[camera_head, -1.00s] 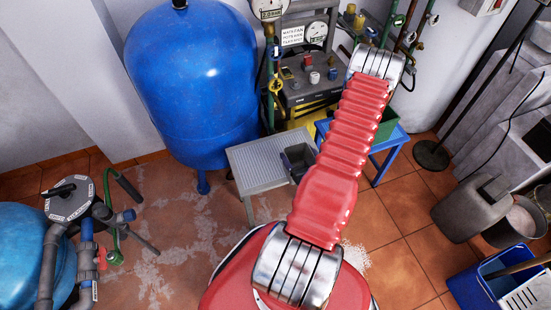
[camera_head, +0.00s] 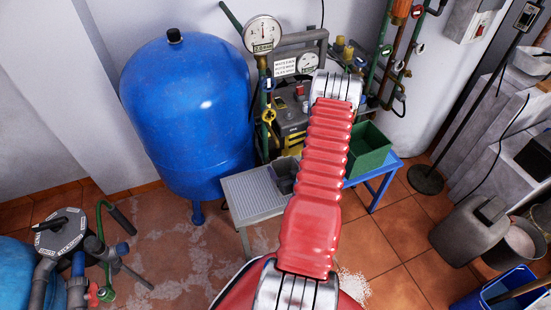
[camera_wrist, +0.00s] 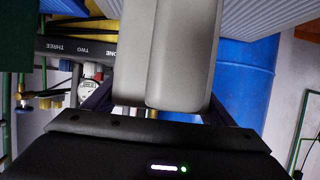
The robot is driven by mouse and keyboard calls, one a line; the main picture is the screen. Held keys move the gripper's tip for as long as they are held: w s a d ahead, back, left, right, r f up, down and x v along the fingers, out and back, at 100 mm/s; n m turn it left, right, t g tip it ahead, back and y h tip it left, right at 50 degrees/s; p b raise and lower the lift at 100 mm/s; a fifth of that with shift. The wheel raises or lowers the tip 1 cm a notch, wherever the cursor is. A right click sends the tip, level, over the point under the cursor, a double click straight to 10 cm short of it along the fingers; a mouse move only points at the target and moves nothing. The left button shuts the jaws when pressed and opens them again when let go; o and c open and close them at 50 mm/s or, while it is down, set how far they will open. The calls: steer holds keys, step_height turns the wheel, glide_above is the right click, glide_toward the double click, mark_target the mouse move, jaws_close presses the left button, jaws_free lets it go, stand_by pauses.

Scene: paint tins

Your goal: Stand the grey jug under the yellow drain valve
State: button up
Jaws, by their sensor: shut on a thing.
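The grey jug (camera_head: 283,175) shows in the head view over the grey ribbed stand, with its open top visible. In the wrist view the jug (camera_wrist: 185,60) fills the middle, between the jaws of my gripper (camera_wrist: 160,105), which is shut on it. In the head view the jaws are hidden behind my arm. A yellow valve (camera_head: 268,115) sits on the green pipe under the round gauge. In the head view the jug appears below it and slightly to the right. I cannot tell whether the jug touches the stand.
The grey ribbed stand (camera_head: 240,197) is beside the big blue tank (camera_head: 190,110). A green bin (camera_head: 370,147) stands on a blue stool (camera_head: 387,170) to the right. A grey can (camera_head: 465,235) and a blue bucket (camera_head: 490,292) are at the right. The floor in front is mostly open.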

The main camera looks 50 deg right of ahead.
steer(key=w+d, duration=0.4)
steer(key=w, duration=0.2)
steer(key=shift+w, duration=0.4)
steer(key=shift+d, duration=0.1)
steer(key=shift+w+d+f, duration=0.15)
steer(key=shift+w+f, duration=0.1)
steer(key=shift+f, duration=0.65)
steer(key=shift+w+d+f, duration=0.15)
steer(key=shift+w+f, duration=0.1)
steer(key=shift+f, duration=0.6)
steer(key=o, duration=1.5)
steer(key=shift+f, duration=0.1)
